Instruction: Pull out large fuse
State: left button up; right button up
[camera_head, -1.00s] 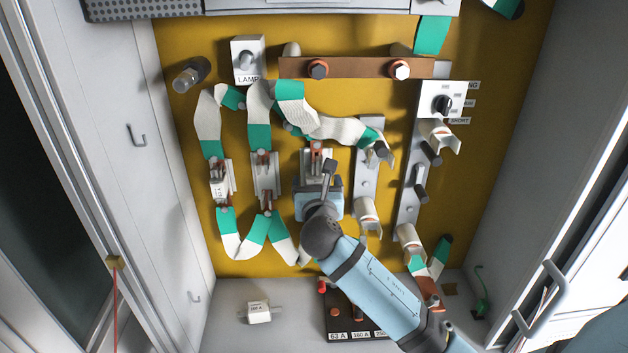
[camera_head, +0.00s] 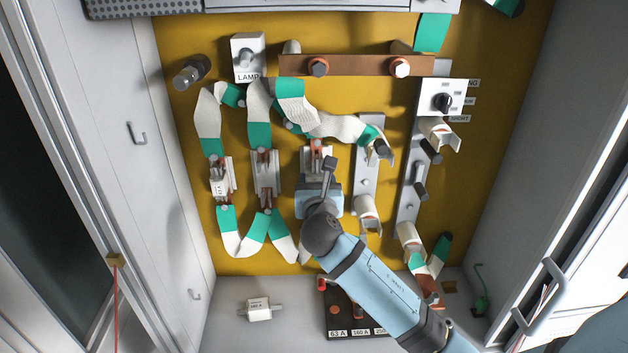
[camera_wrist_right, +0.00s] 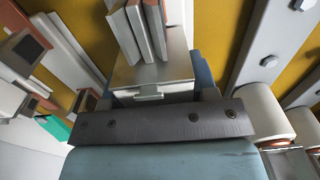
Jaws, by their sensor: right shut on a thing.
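My right gripper (camera_head: 319,190) is in front of the third holder (camera_head: 316,155) from the left on the yellow panel and covers its lower part. It is shut on the large fuse, which the gripper hides in the head view. In the right wrist view, a pale metallic block (camera_wrist_right: 150,72) shows between the blue parts of my right gripper, with upright plates above it. I cannot tell whether the fuse is still seated in the holder. My left gripper is not in view.
A white fuse (camera_head: 259,309) lies on the floor of the cabinet, left of a dark labelled block (camera_head: 338,322). Another white fuse (camera_head: 218,188) sits in the leftmost holder. White and green straps and grey metal rails (camera_head: 367,170) crowd both sides of the gripper.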

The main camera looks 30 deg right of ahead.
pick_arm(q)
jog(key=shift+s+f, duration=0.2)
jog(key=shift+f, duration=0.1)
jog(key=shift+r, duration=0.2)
pick_arm(e)
jog(key=shift+s, duration=0.15)
dwell(0.5)
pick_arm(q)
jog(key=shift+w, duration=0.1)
pick_arm(e)
jog(key=shift+a, duration=0.1)
jog(key=shift+s+a, duration=0.2)
jog(key=shift+s, duration=0.1)
jog(key=shift+v, duration=2.55)
